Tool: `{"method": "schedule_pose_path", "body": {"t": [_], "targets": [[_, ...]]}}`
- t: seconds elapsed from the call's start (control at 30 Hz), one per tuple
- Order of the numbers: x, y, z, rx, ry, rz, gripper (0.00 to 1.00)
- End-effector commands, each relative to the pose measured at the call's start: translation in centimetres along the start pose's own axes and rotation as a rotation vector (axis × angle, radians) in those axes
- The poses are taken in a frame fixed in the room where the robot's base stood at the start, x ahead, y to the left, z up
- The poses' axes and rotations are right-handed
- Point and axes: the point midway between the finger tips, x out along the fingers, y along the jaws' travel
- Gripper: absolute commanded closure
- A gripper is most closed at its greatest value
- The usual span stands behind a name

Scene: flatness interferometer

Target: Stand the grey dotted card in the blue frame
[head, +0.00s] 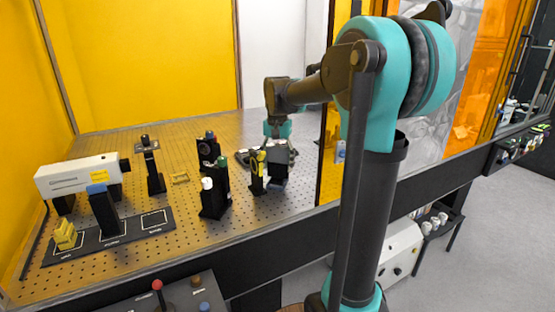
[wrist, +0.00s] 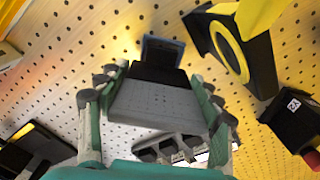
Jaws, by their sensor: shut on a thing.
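My gripper (wrist: 155,85) is shut on a grey piece (wrist: 155,105) with a black upper part, which I take to be the grey dotted card; its dots are too fine to make out. In the head view my gripper (head: 278,132) points down over the grey and black piece (head: 279,155) at the right of the perforated table. A small blue-edged frame (wrist: 163,50) shows just beyond the card in the wrist view. A bluish part (head: 278,183) shows below the card in the head view. I cannot tell whether card and frame touch.
A black mount with a yellow ring (wrist: 235,45) stands close to the right of my gripper; it also shows in the head view (head: 258,172). Black posts (head: 214,200) stand left of it. A labelled black plate (head: 125,238) bears a blue-topped block (head: 97,189).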

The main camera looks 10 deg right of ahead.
Motion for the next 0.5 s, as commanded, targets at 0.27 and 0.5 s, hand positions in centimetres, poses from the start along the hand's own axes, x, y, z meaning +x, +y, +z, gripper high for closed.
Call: {"method": "schedule_pose_path", "body": {"t": [0.27, 0.5], "targets": [[0.48, 0.0, 0.0, 0.0, 0.0, 0.0, 0.7], [0.48, 0.0, 0.0, 0.0, 0.0, 0.0, 0.7]]}}
